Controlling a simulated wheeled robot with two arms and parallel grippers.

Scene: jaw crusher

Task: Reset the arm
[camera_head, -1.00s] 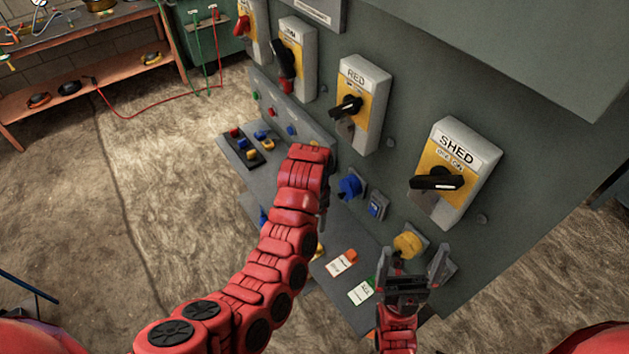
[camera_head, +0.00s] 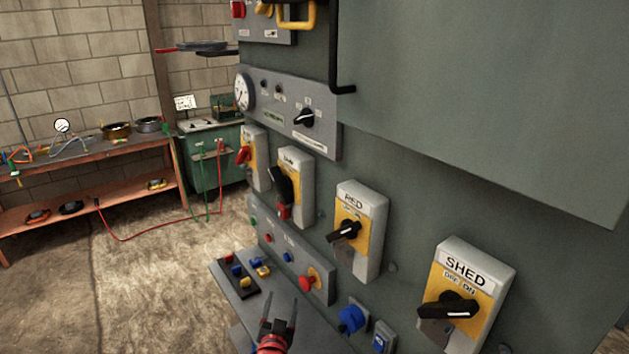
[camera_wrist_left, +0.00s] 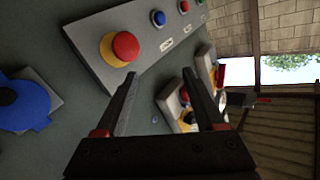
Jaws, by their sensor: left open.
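My left gripper (camera_head: 278,318) is at the bottom middle of the head view, fingers pointing up and apart. It is in front of the lower grey control console. In the left wrist view the gripper (camera_wrist_left: 160,108) is open with nothing between its fingers. A red push button on a yellow base (camera_wrist_left: 120,48) lies beyond its left finger. That red button (camera_head: 307,281) also shows in the head view, right of and above the gripper. My right gripper is not in view.
The green machine panel (camera_head: 400,180) fills the right. It carries switch boxes, including RED (camera_head: 372,262) and SHED (camera_head: 485,322), with black handles sticking out. A blue knob (camera_head: 352,318) is right of the gripper. A workbench (camera_head: 90,150) stands far left; open floor (camera_head: 150,275) lies before it.

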